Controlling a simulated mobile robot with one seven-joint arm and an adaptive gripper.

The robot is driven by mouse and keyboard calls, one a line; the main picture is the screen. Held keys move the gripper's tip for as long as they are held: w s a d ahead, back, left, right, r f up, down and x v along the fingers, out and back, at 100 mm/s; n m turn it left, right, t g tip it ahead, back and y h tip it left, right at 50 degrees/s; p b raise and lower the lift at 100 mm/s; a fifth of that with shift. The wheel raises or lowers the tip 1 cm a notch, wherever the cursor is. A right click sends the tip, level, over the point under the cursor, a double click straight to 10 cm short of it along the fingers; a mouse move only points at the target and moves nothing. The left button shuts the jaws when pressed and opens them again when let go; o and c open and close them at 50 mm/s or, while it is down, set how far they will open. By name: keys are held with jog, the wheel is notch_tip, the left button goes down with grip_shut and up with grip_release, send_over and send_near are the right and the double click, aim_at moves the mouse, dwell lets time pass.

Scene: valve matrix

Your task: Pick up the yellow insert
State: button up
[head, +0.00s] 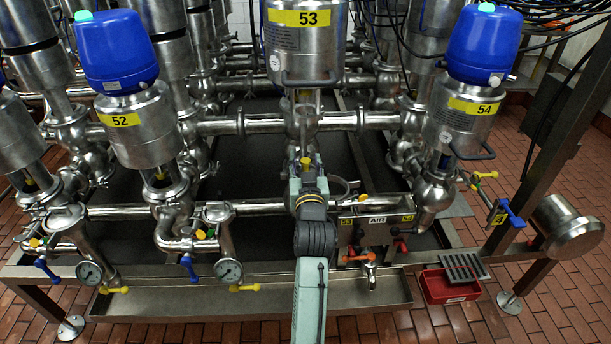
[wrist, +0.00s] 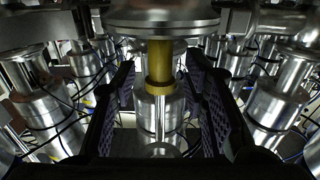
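The yellow insert (wrist: 159,60) is a brass-yellow upright cylinder with a wider ring at its lower end, on a thin steel stem under a steel flange in the wrist view. My gripper (wrist: 161,78) is open, with one dark ridged finger on each side of the insert and a visible gap to both. I cannot tell how deep the insert sits between the fingertips. In the head view, my gripper (head: 305,165) is in front of the frame of valve 53 (head: 304,40), largely hidden by my arm. A little yellow shows under that valve.
Valve 52 (head: 125,120) stands to the left and valve 54 (head: 465,112) to the right. An AIR box (head: 375,230) with small taps is just right of my arm. A red bin (head: 450,288) stands on the tiled floor. Steel pipes cross close around my gripper.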

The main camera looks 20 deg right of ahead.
jog(key=shift+w, duration=0.2)
jog(key=shift+c, duration=0.6)
grip_shut()
jog(key=shift+r, duration=0.1)
dwell(0.4)
